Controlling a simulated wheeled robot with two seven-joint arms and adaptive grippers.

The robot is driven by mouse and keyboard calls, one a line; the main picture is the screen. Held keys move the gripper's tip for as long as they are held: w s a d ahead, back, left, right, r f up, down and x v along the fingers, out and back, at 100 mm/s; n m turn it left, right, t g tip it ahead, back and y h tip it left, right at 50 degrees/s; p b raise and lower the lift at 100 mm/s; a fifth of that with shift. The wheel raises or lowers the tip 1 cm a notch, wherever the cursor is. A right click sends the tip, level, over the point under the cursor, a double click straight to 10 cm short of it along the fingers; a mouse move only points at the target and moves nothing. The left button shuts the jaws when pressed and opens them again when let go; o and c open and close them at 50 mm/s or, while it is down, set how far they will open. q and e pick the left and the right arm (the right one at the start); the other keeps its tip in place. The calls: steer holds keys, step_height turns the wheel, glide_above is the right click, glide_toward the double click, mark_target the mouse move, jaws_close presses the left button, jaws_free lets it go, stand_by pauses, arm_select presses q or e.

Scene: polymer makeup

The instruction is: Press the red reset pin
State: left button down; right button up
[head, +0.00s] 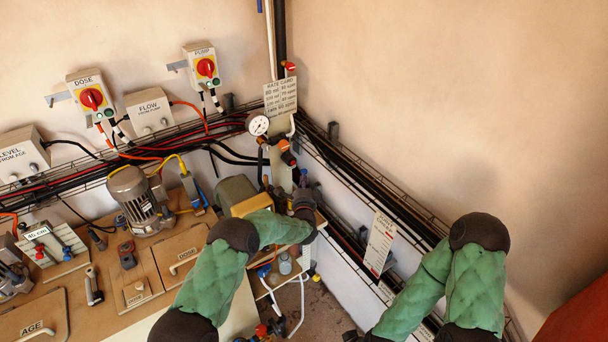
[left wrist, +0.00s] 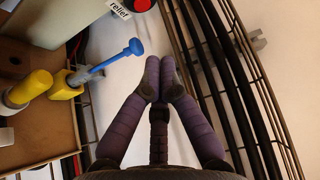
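A red round button in a black ring (left wrist: 142,4) is cut off by the top edge of the left wrist view, beside a white label reading "relief" (left wrist: 119,8). I cannot tell for sure that it is the reset pin, and I cannot pick the pin out in the head view. My left gripper (left wrist: 160,64) has its purple fingertips together with nothing seen between them. They point toward the red button with a gap between. In the head view the left gripper (head: 304,196) is small and dark, by the pump corner. My right forearm shows at the lower right; its gripper is outside the view.
A blue-handled valve (left wrist: 132,47) and yellow fittings (left wrist: 62,86) stand left of the fingers. Black cables in a wire tray (left wrist: 215,80) run along the right. A gauge (head: 257,125), pipes and a motor (head: 140,200) crowd the bench around my left arm.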

arm_select(q)
steer(key=shift+s+d, duration=0.15)
steer(key=shift+s, duration=2.3)
